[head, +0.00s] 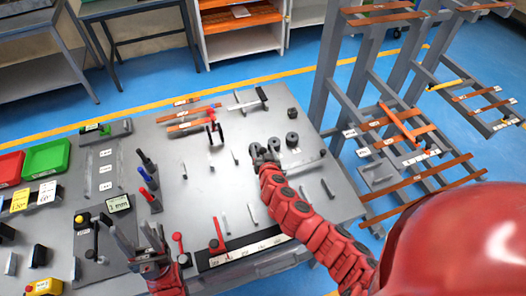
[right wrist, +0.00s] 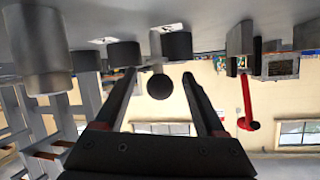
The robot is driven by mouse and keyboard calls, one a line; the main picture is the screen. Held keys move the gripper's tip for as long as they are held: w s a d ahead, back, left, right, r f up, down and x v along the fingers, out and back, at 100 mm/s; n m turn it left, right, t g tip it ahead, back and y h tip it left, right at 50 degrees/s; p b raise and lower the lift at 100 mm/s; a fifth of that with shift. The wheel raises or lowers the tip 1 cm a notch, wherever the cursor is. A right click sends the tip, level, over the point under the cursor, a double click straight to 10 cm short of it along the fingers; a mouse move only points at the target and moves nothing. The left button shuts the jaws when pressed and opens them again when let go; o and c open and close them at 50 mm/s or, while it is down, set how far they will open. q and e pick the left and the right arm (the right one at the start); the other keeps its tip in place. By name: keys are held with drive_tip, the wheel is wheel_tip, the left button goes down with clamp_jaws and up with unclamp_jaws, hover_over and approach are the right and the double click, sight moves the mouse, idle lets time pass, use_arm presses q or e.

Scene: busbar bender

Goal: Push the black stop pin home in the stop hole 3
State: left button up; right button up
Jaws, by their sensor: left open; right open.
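My right gripper (head: 263,153) is low over the grey bench plate (head: 215,210), close to the black round pieces, and it is open. In the right wrist view its two fingers (right wrist: 162,85) stand apart, with a black round knob (right wrist: 160,87) between them. The knob seems to be the head of the black stop pin, with a gap to each finger. In the head view the gripper hides it. The stop hole 3 cannot be made out. My left gripper (head: 133,232) is open and empty at the front left of the bench.
Black round pieces (head: 292,139) stand beside my right gripper, with another (head: 292,112) behind. Several small grey pegs (head: 252,213) rise from the plate. Red and blue handled tools (head: 148,178) stand left. A rack with copper bars (head: 400,130) stands at the right.

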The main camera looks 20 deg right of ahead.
clamp_jaws()
drive_tip(key=shift+r, duration=0.1)
idle(0.4)
